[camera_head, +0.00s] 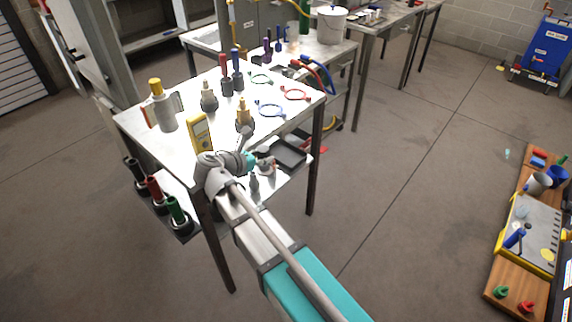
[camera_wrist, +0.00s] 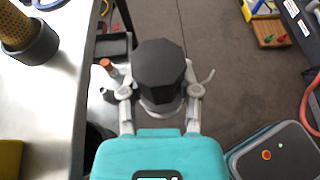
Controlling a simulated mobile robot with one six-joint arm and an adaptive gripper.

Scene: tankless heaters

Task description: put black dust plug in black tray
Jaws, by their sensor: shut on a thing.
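In the wrist view, my gripper (camera_wrist: 160,98) has a finger on each side of a black, many-sided plug (camera_wrist: 160,68), which I take to be the black dust plug. The fingers are shut on it, and its flat dark face shows. In the head view my gripper (camera_head: 264,164) is just beyond the table's edge, too small there to make out the plug clearly. The black tray (camera_head: 290,153) lies on the lower shelf, right of my gripper. In the wrist view the tray (camera_wrist: 112,46) shows to the left of and beyond the plug, apart from it.
The metal tabletop (camera_head: 222,138) lies beside my gripper, with a yellow multimeter (camera_head: 199,132) and a brass-topped piece (camera_head: 244,113) near the edge. A table leg (camera_head: 315,160) stands right of the tray. Small items share the shelf. Open floor (camera_head: 400,190) lies to the right.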

